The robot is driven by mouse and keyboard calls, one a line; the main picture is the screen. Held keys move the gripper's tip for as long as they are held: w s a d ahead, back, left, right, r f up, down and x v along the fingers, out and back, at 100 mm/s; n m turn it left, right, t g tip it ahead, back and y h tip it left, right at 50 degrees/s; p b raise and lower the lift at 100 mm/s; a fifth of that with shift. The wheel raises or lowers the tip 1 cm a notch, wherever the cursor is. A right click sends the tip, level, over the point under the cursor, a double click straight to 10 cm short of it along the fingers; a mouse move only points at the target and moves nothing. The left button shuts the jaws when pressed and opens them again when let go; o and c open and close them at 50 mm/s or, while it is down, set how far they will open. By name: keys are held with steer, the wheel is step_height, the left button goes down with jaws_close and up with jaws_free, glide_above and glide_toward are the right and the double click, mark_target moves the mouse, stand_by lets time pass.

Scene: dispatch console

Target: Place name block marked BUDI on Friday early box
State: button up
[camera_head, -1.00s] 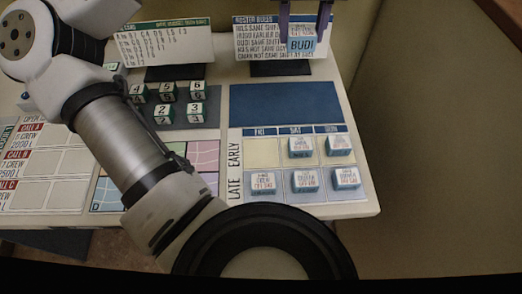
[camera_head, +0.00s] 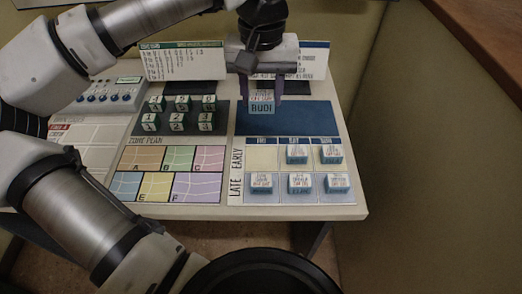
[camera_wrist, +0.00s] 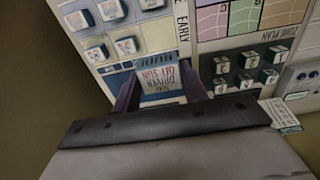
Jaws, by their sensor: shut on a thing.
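The BUDI block (camera_head: 262,103) is white on top with a blue front marked BUDI. My gripper (camera_head: 262,92) is shut on it and holds it over the blue mat (camera_head: 310,118), behind the roster grid. In the wrist view the block (camera_wrist: 160,82) sits between the fingers of my gripper (camera_wrist: 158,92). The Friday early box (camera_head: 262,158) is the pale yellow cell at the upper left of the grid and is empty.
Blocks stand in the Saturday early box (camera_head: 297,154), the Sunday early box (camera_head: 331,154) and all three late boxes, including Friday late (camera_head: 261,184). Numbered cubes (camera_head: 177,122) stand left of the mat. Cards (camera_head: 184,62) stand behind.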

mark_target(262, 109)
step_height(262, 109, down, 16)
steer(key=shift+r+p, duration=0.25)
steer(key=shift+p, duration=0.75)
steer(key=shift+f, duration=0.35)
steer(key=shift+f+b, duration=0.25)
steer(key=shift+b, duration=0.05)
steer(key=o, duration=0.9)
steer(key=shift+r, duration=0.1)
steer(key=shift+o, duration=0.2)
steer(key=shift+r, duration=0.1)
step_height(262, 109, up, 12)
steer(key=shift+r+b, duration=0.1)
steer(key=shift+b, duration=0.4)
